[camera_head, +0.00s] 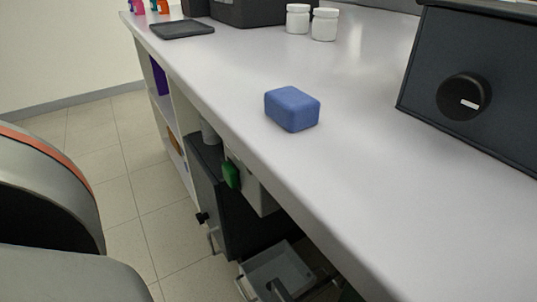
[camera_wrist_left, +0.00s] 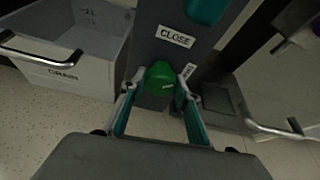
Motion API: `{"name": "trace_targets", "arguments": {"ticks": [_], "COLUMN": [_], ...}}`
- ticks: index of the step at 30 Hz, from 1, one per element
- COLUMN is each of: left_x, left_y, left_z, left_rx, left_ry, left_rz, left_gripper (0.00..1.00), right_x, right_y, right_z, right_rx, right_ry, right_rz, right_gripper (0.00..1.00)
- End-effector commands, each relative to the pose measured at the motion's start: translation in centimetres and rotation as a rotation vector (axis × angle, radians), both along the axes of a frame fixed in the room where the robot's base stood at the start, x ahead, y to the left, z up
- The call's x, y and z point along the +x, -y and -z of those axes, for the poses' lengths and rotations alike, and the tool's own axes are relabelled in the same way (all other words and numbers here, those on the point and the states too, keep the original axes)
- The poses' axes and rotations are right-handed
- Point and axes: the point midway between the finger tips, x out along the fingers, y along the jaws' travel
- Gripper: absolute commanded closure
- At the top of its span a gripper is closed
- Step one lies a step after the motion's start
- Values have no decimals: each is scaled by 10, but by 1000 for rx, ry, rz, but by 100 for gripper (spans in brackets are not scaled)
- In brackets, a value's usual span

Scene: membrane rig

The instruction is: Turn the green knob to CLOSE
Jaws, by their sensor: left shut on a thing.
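The green knob (camera_wrist_left: 160,78) sits on a dark grey panel (camera_wrist_left: 152,22) in the left wrist view. It has a small pale mark on its face. My left gripper (camera_wrist_left: 158,92) has its two teal-lined fingers on either side of the knob, shut on it. A white CLOSE label (camera_wrist_left: 175,36) is on the panel above the knob. A second label (camera_wrist_left: 188,71) lies right of the knob, partly covered by the finger, and I cannot read it. My right gripper is in neither view.
A pale bin (camera_wrist_left: 75,48) with a metal handle stands left of the panel. Another handle (camera_wrist_left: 275,128) is at the right. In the head view, a blue block (camera_head: 292,108) lies on the white counter (camera_head: 225,75), near a dark box with a black dial (camera_head: 463,96).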

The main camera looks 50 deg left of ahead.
Motion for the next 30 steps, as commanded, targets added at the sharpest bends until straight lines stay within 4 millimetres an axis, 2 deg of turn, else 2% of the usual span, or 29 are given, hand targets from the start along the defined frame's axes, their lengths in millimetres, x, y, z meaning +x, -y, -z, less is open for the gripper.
{"name": "trace_targets", "arguments": {"ticks": [8, 21, 30], "left_x": [2, 3, 3], "left_y": [-2, -2, -3], "left_z": [0, 0, 0], "left_rx": [-178, -583, -750], "left_ry": [-12, -43, -55], "left_rz": [4, 3, 0], "left_gripper": [91, 91, 91], "right_x": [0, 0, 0], "right_y": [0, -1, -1], "right_z": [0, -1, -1], "right_rx": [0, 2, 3], "right_ry": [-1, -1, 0], "right_rz": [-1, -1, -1], "right_gripper": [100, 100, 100]}}
